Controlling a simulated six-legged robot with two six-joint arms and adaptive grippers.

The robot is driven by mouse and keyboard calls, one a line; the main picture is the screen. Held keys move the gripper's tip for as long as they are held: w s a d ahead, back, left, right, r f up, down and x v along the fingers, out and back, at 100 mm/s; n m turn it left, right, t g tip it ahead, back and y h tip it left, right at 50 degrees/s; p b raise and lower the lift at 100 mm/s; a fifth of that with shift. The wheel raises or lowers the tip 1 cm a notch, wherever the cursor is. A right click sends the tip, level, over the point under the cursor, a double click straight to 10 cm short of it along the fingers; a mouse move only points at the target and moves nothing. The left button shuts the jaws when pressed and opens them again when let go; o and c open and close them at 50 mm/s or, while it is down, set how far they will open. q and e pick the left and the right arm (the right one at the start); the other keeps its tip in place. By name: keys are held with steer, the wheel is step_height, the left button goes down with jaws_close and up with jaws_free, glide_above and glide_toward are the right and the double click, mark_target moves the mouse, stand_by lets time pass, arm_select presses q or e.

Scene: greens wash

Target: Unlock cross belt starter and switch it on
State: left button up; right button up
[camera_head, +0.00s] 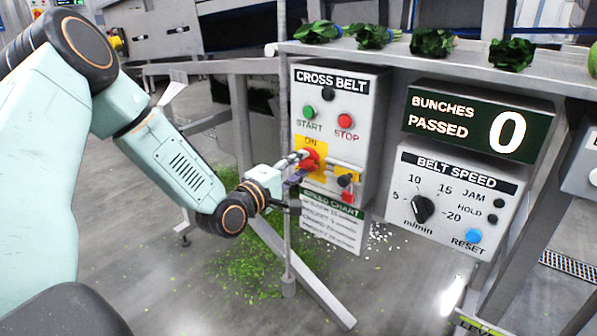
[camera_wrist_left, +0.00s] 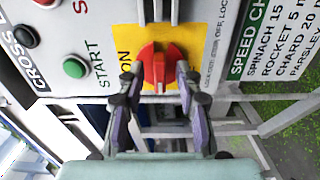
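The cross belt starter (camera_head: 368,110) is a grey box with a green START button (camera_head: 308,112) and a red STOP button (camera_head: 344,121). Its red rotary switch (camera_head: 309,160) sits on a yellow plate marked ON; in the left wrist view the red switch (camera_wrist_left: 153,68) is near the top centre. My left gripper (camera_head: 299,166) is at the switch. In the left wrist view its two fingers (camera_wrist_left: 156,84) are apart, one on each side of the knob, with small gaps beside it. My right gripper is not in view.
A speed chart (camera_head: 330,224) hangs below the starter. A belt speed panel (camera_head: 455,195) and a counter reading 0 (camera_head: 478,122) stand to the right. Bunches of greens (camera_head: 432,43) lie on the ledge above. A thin vertical post (camera_head: 284,110) stands close by my left gripper.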

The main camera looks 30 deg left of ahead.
arm_select(q)
steer(key=shift+w, duration=0.15)
jaws_close()
stand_by(0.4)
